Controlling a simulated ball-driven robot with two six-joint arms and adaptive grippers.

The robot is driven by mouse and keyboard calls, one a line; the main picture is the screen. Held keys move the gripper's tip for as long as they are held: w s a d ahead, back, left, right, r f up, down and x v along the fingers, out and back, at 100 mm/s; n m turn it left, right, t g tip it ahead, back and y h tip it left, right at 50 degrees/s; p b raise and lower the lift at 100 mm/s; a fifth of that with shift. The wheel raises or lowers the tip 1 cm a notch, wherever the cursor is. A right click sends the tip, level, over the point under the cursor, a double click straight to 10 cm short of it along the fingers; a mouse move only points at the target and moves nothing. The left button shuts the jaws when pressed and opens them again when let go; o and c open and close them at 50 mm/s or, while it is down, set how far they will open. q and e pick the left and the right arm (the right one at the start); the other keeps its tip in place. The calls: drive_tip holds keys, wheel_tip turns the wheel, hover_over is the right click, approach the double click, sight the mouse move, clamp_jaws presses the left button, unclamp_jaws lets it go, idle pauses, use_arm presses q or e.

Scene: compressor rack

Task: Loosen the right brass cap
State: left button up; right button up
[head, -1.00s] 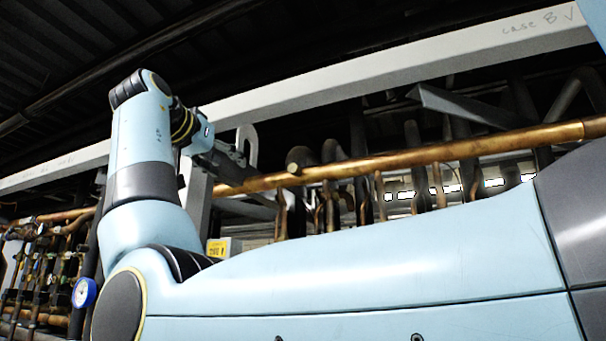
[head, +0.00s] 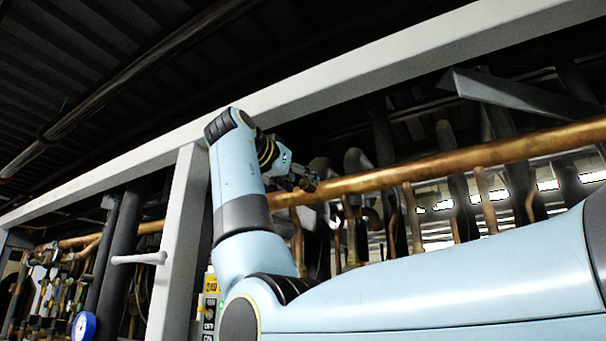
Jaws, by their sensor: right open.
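My right arm comes in from the lower right, and its small dark gripper (head: 305,179) shows beyond the wrist, in front of or close to the horizontal copper pipe (head: 450,161). The gripper is open, with nothing visible between its fingers. I cannot tell whether it touches the pipe. I cannot make out the right brass cap; my large blue arm covers much of the lower right. My left gripper is out of view.
A pale beam (head: 340,85) crosses above, with an upright post (head: 178,250) left of my arm. A white handle (head: 138,258) sticks out beside the post. Dark vertical pipes (head: 384,160) stand behind the copper pipe. A blue-rimmed gauge (head: 84,326) is at lower left.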

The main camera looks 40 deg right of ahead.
drive_tip(key=shift+w+d, duration=0.3)
drive_tip(key=shift+d, duration=0.25)
clamp_jaws()
drive_tip(key=shift+n, duration=0.3)
drive_tip(key=shift+r+n, duration=0.1)
drive_tip(key=shift+n, duration=3.1)
unclamp_jaws()
drive_tip(key=shift+w, duration=0.1)
